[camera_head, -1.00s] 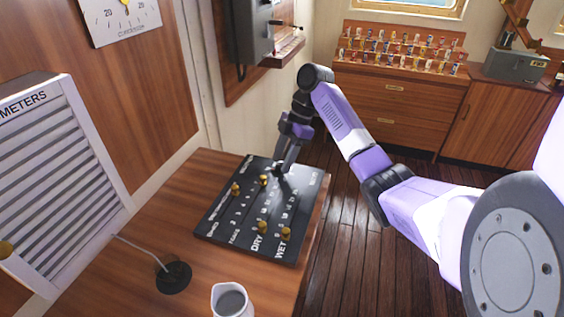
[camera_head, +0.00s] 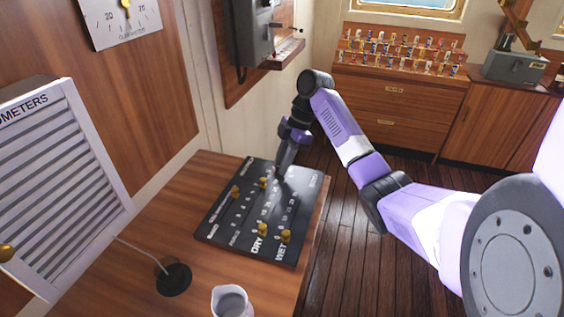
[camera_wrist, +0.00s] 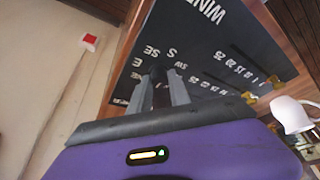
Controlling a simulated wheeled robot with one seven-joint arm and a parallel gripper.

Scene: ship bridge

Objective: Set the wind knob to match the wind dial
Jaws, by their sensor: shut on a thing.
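The black knob panel (camera_head: 228,218) lies on the wooden desk. My gripper (camera_head: 280,174) reaches down to its far part, with its fingers close together. In the wrist view my gripper (camera_wrist: 163,76) is over the part marked with compass letters such as S, SE and SW, and the large "WIND" label (camera_wrist: 203,12) is beyond it. The gripper is shut on a knob there, taken to be the wind knob, which the fingers mostly hide. I cannot read its setting. I cannot make out a wind dial in either view.
Several brass knobs stand on the panel, such as one near "DRY" (camera_head: 262,230) and one near "WET" (camera_head: 286,236). A clinometer (camera_head: 124,18) hangs on the wall at upper left.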

